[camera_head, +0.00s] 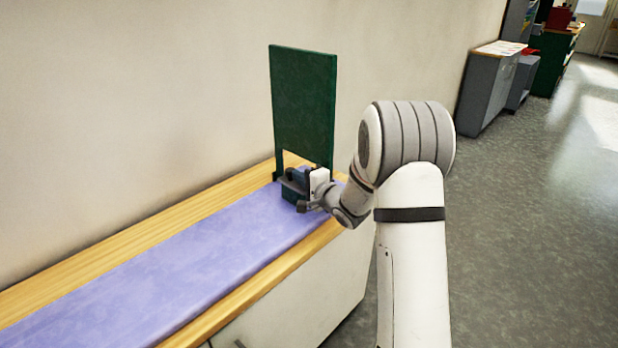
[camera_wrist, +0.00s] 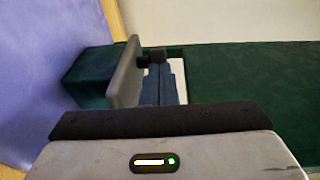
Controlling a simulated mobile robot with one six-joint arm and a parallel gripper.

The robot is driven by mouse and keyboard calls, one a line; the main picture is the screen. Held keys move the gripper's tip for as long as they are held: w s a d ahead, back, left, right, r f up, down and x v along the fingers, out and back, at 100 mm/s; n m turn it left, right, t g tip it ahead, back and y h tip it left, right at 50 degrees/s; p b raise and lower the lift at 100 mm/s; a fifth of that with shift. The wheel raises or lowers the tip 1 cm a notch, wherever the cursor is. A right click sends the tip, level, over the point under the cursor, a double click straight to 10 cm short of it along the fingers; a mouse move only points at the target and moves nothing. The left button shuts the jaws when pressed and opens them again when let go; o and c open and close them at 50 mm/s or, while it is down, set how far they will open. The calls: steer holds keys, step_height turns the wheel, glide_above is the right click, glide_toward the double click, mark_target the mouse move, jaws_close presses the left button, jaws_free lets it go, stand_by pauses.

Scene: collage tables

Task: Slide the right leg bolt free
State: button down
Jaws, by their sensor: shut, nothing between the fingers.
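A dark green upright panel (camera_head: 304,100) stands on legs at the far end of the counter, by the wall. In the wrist view the green panel (camera_wrist: 255,90) fills the right side. A green block (camera_wrist: 90,75) is to the left, with a flat grey plate (camera_wrist: 125,78) standing beside it. My gripper (camera_wrist: 152,58) is shut and empty, its dark fingertips close to the right of the grey plate; contact cannot be told. In the head view my gripper (camera_head: 298,178) is low at the panel's foot, partly hiding the right leg. I cannot clearly make out the bolt.
A purple runner (camera_head: 170,255) covers the wood-edged counter (camera_head: 265,287) and is clear of objects to the left. The wall (camera_head: 130,100) is close behind. Open floor (camera_head: 530,220) lies to the right, with grey cabinets (camera_head: 488,88) farther back.

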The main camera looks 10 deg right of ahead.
steer(key=shift+a+r, duration=0.15)
steer(key=shift+r, duration=0.1)
steer(key=shift+s, duration=0.1)
steer(key=f+p+v, duration=0.1)
steer(key=p+v, duration=0.1)
steer(key=v, duration=1.2)
steer(key=shift+r, duration=0.25)
steer(key=shift+r+p, duration=0.1)
steer(key=shift+p, duration=0.2)
steer(key=s+d+r+n+g+h+p, duration=0.3)
steer(key=s+r+n+g+h+p, duration=0.25)
steer(key=r+h+p, duration=0.6)
steer(key=s+a+r+n+g+y+p, duration=0.1)
steer(key=s+a+r+n+g+p, duration=0.1)
steer(key=s, duration=0.6)
steer(key=s+a+r+n+g+y+p, duration=0.1)
steer(key=s+a+r+n+g+p, duration=0.1)
steer(key=s+r, duration=0.3)
steer(key=s+a+r+n+g+y+p, duration=0.1)
steer(key=s+a+r+n+g+p, duration=0.1)
steer(key=s, duration=0.8)
steer(key=shift+s+a+r+n+g+y, duration=0.2)
steer(key=shift+s+r+n+g+y, duration=0.15)
steer(key=shift+r+n+g, duration=0.3)
